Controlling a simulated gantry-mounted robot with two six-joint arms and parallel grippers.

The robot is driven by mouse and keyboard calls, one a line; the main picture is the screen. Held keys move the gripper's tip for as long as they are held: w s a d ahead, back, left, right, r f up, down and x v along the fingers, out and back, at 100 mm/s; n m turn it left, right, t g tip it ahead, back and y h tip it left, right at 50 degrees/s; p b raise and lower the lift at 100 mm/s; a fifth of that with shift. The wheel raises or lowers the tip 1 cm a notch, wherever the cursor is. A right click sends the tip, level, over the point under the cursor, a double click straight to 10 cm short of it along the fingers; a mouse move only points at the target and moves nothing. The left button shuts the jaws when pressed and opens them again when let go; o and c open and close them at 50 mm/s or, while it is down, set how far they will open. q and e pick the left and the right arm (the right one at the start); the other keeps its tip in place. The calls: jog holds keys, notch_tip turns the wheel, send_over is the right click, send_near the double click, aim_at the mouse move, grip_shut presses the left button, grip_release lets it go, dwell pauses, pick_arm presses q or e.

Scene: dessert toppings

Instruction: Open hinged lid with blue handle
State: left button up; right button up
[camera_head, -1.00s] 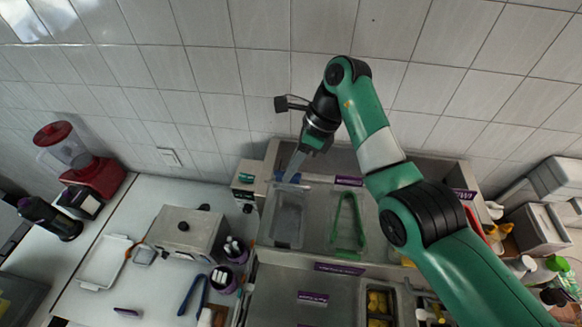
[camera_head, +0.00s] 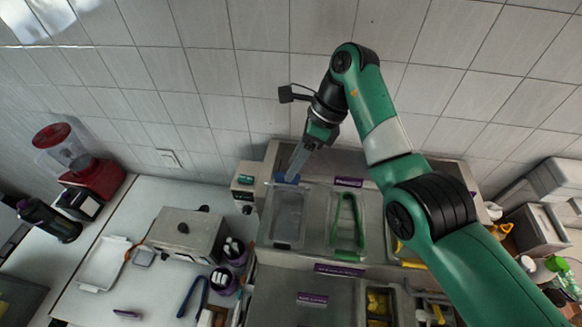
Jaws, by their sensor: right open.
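The blue handle (camera_head: 287,179) shows at the back edge of a narrow container on the counter, against the back wall side. A grey, see-through lid or bin (camera_head: 288,214) lies in front of it; I cannot tell whether this is the lid lying flat. My right gripper (camera_head: 294,171) reaches down from above, its long grey fingers pointing at the blue handle. The fingers are open and their tips are right at the handle, partly hiding it. I cannot tell whether they touch it. My left gripper is out of view.
Green tongs (camera_head: 347,222) lie in the compartment to the right. A metal box with a knob (camera_head: 186,238) and a red blender (camera_head: 92,182) stand at the left. Yellow toppings (camera_head: 378,304) sit in a front bin. The tiled wall is close behind.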

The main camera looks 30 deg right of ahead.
jog(key=p+v, duration=0.2)
jog(key=v, duration=0.7)
jog(key=shift+d+r, duration=0.1)
jog(key=shift+r, duration=0.05)
jog(key=shift+c, duration=0.2)
